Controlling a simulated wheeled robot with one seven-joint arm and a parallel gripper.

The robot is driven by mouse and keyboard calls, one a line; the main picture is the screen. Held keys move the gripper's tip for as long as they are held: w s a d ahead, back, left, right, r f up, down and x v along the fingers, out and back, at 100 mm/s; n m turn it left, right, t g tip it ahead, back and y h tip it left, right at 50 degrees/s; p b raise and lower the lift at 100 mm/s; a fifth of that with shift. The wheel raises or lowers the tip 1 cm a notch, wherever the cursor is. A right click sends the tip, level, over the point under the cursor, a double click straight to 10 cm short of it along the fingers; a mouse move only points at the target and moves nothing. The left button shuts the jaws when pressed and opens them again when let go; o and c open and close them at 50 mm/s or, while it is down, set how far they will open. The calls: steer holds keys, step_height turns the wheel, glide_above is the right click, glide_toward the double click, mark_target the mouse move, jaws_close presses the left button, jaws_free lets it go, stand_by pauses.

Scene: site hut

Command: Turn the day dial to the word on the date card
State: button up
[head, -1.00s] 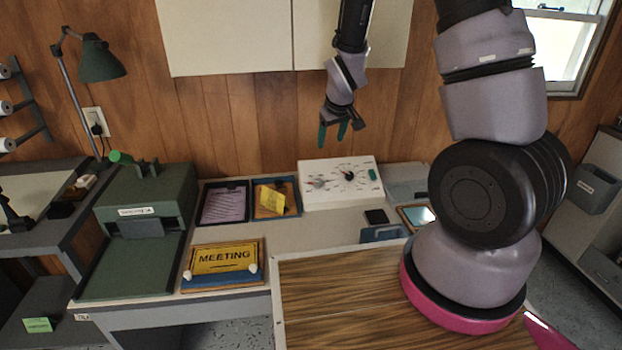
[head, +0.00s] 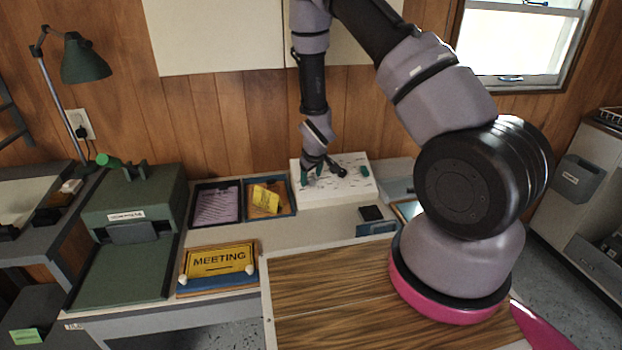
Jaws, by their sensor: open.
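The white dial panel (head: 352,188) stands at the back of the desk, with small markings too small to read. My gripper (head: 315,177) is open over the panel's left part, pointing down, its green fingers apart. The round dial there is hidden behind the fingers, so I cannot tell its setting or whether they touch it. A green knob (head: 365,170) shows at the panel's right. A yellow card (head: 217,260) reading "MEETING" lies at the desk's front. I cannot tell which is the date card.
A dark tray (head: 216,219) with a lilac sheet sits left of the panel. A green machine (head: 132,207) fills the desk's left end. The wood-grained top (head: 330,285) in front is clear.

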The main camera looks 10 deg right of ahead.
steer(key=shift+w+f, duration=0.3)
steer(key=shift+f, duration=0.3)
jaws_close()
